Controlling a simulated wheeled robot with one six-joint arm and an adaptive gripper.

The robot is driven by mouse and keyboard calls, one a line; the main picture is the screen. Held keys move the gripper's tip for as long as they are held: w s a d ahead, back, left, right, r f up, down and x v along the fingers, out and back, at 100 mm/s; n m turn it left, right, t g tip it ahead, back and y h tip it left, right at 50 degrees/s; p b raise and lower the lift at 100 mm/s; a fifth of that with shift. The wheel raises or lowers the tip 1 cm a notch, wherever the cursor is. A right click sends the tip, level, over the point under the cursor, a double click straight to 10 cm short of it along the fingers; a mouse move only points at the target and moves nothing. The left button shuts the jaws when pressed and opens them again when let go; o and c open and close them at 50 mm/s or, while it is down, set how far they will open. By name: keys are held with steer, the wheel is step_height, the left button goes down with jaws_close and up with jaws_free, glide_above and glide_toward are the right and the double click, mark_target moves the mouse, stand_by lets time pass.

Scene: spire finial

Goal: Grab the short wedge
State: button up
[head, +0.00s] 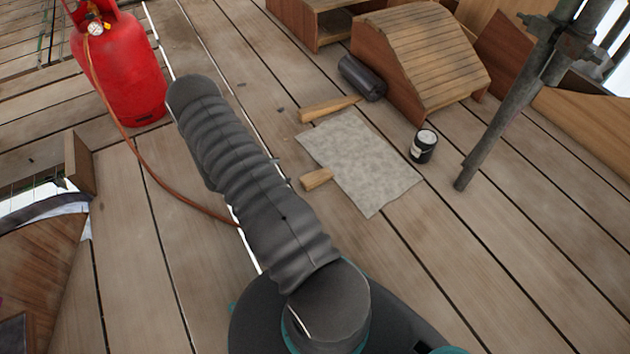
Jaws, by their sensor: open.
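The short wedge (316,179) is a small light-brown wooden piece. It lies at the left edge of a grey speckled sheet (365,165) on the plank deck. A longer wooden wedge (328,109) lies at the sheet's upper edge, farther away. My arm in its ribbed grey sleeve crosses the picture to the left of the short wedge. My gripper does not show in the head view, so its place relative to the wedge cannot be seen.
A dark roll (362,77) lies beside a slatted curved wooden form (425,55). A small dark can (423,146) stands right of the sheet, near a metal scaffold pole (512,107). A red gas cylinder (122,70) with a hose (150,180) stands left. The lower-right deck is clear.

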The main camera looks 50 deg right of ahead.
steer(key=n, duration=0.2)
glide_toward(316, 176)
steer(key=shift+t+h, duration=0.3)
steer(key=shift+h, duration=0.1)
steer(key=x, duration=0.3)
steer(key=b+x, duration=0.1)
steer(key=x, duration=0.2)
steer(key=f+x, duration=0.1)
steer(key=x, duration=0.3)
steer(key=shift+s+a+f, duration=0.15)
steer(key=shift+s+a, duration=0.05)
steer(key=shift+s, duration=0.1)
steer(key=c, duration=1.1)
